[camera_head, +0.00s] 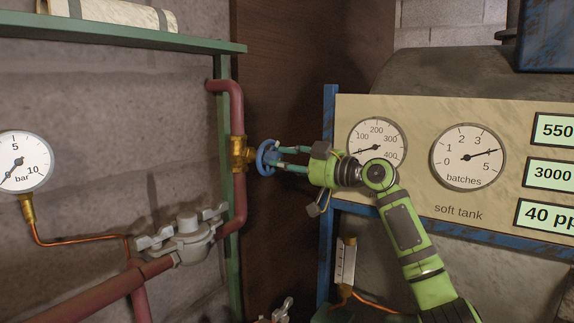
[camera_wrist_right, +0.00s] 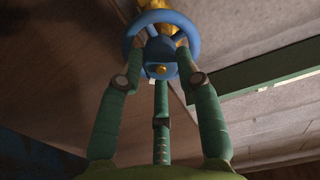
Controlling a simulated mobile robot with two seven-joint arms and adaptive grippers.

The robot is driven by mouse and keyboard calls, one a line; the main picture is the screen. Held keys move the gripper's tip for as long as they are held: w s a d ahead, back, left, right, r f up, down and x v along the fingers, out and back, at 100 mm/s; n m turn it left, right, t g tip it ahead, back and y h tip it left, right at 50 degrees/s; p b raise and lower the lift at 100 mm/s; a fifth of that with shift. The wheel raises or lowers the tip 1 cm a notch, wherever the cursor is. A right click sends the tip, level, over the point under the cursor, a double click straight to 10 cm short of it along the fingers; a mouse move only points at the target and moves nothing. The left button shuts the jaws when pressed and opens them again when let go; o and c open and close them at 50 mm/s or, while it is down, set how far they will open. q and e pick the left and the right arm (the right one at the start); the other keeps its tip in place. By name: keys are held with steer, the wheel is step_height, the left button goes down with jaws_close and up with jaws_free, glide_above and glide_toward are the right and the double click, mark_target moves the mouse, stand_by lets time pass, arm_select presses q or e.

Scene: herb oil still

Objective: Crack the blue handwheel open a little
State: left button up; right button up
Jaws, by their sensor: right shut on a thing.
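The blue handwheel (camera_head: 267,158) sits on a brass valve body (camera_head: 238,154) in the red pipe, near the middle of the head view. My right gripper (camera_head: 280,160) reaches it from the right and is shut on it. In the right wrist view the handwheel (camera_wrist_right: 161,38) is at the top, with spokes and a small brass centre. The green fingers of the right gripper (camera_wrist_right: 162,85) meet its hub and rim area. How far the wheel is turned cannot be told. My left gripper is not in view.
A red pipe (camera_head: 238,200) runs up the green post. A grey clamp-like fitting (camera_head: 188,238) is on the lower pipe. A pressure gauge (camera_head: 20,161) is at the left. A cream dial panel (camera_head: 460,190) stands behind my right arm. A green shelf (camera_head: 120,41) is at upper left.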

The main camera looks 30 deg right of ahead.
steer(key=shift+w+a+f, duration=0.1)
steer(key=shift+a+f, duration=0.05)
steer(key=shift+f, duration=0.35)
steer(key=o, duration=1)
steer(key=shift+o, duration=0.7)
steer(key=shift+r, duration=0.2)
steer(key=v, duration=1.2)
